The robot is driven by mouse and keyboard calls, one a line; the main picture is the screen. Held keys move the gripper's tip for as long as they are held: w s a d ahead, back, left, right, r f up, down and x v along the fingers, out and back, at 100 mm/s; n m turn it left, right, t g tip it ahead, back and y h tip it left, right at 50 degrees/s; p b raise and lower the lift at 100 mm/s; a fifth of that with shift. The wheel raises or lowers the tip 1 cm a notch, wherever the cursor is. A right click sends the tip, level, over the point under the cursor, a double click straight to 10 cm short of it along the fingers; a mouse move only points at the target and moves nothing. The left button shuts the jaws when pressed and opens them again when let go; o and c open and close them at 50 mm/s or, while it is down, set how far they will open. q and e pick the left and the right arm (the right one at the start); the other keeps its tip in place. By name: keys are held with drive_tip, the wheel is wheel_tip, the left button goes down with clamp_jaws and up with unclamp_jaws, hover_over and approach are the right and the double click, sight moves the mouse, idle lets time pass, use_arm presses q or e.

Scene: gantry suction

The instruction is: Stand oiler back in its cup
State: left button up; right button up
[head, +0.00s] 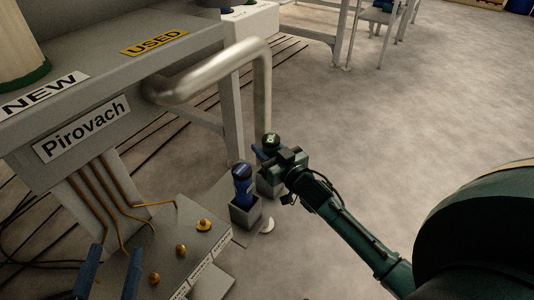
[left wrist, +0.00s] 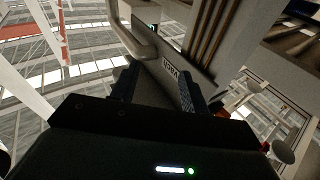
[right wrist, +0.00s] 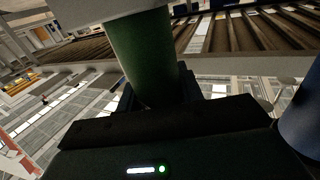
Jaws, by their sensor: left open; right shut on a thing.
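The green oiler (head: 271,141) has a dark top with a pale mark. My right gripper (head: 281,160) is shut on it, and its green body (right wrist: 143,55) fills the jaws in the right wrist view. A grey square cup (head: 266,186) is directly below, partly hidden by the gripper. I cannot tell whether the oiler's foot is inside it. A blue oiler (head: 242,184) stands in the neighbouring grey cup (head: 245,214); a blue body (right wrist: 303,115) shows at the right wrist view's right edge. My left gripper (head: 112,265) is open and empty at bottom left, by the valve panel.
A grey panel (head: 192,238) with brass knobs and copper pipes lies left of the cups. A thick bent pipe (head: 215,68) arches down behind them. The grey Pirovach machine (head: 62,105) fills the left.

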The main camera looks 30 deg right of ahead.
drive_tip(key=shift+f, duration=0.1)
drive_tip(key=o, duration=1.2)
use_arm(q)
drive_tip(key=shift+w+r, duration=0.1)
drive_tip(key=shift+r, duration=0.25)
use_arm(e)
drive_tip(key=shift+r, duration=0.2)
use_arm(q)
drive_tip(key=p, duration=0.3)
drive_tip(key=shift+s+a+f+m+p, duration=0.2)
drive_tip(key=shift+s+a+m+p, duration=0.1)
drive_tip(key=shift+m, duration=0.1)
use_arm(e)
drive_tip(key=s+d, duration=0.1)
drive_tip(key=s, duration=1.1)
drive_tip(key=shift+d, duration=0.3)
use_arm(q)
drive_tip(key=shift+w, duration=0.1)
use_arm(e)
drive_tip(key=shift+w+f, duration=0.1)
